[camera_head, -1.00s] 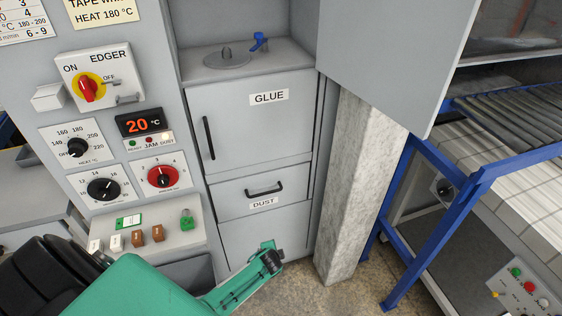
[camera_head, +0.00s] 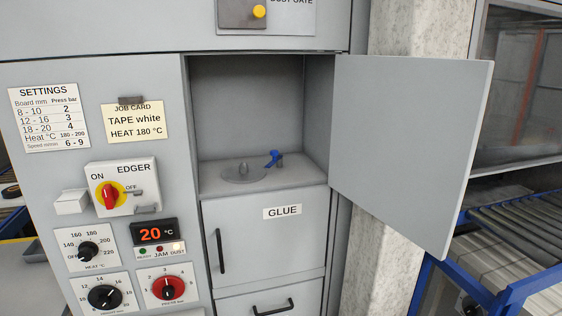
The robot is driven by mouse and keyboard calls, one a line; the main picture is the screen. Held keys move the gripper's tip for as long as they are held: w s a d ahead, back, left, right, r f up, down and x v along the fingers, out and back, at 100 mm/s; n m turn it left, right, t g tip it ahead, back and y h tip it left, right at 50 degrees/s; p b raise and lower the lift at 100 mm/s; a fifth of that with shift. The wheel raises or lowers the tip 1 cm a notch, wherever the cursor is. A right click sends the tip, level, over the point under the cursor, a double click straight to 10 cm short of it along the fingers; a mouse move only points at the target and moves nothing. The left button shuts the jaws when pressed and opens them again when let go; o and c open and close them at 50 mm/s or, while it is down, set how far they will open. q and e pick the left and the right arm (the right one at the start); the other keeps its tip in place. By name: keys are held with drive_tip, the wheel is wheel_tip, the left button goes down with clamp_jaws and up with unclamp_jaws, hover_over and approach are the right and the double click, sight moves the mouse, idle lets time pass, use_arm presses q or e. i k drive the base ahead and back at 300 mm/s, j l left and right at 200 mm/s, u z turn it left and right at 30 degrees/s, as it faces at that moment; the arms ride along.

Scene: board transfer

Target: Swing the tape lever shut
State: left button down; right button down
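The tape lever appears to be the small blue lever (camera_head: 275,158) inside the open compartment above the GLUE door. It stands at the right of a grey round disc (camera_head: 243,174) with a short hub on the compartment floor. Its blue handle sticks up and to the left from a dark pivot. I cannot tell from this view whether it is open or shut. Neither of my grippers is in view now.
The compartment's grey door (camera_head: 412,150) stands wide open to the right. Left of the compartment are the EDGER switch (camera_head: 122,187), a 20 °C display (camera_head: 153,232) and dials. Below is the GLUE door (camera_head: 265,235) with a vertical handle. A concrete pillar (camera_head: 385,250) stands behind the open door.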

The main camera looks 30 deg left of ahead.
sight(274, 153)
drive_tip(key=u, duration=0.4)
drive_tip(key=i+u, duration=0.15)
drive_tip(key=u, duration=0.65)
drive_tip(key=i+u, duration=0.1)
drive_tip(key=u, duration=0.25)
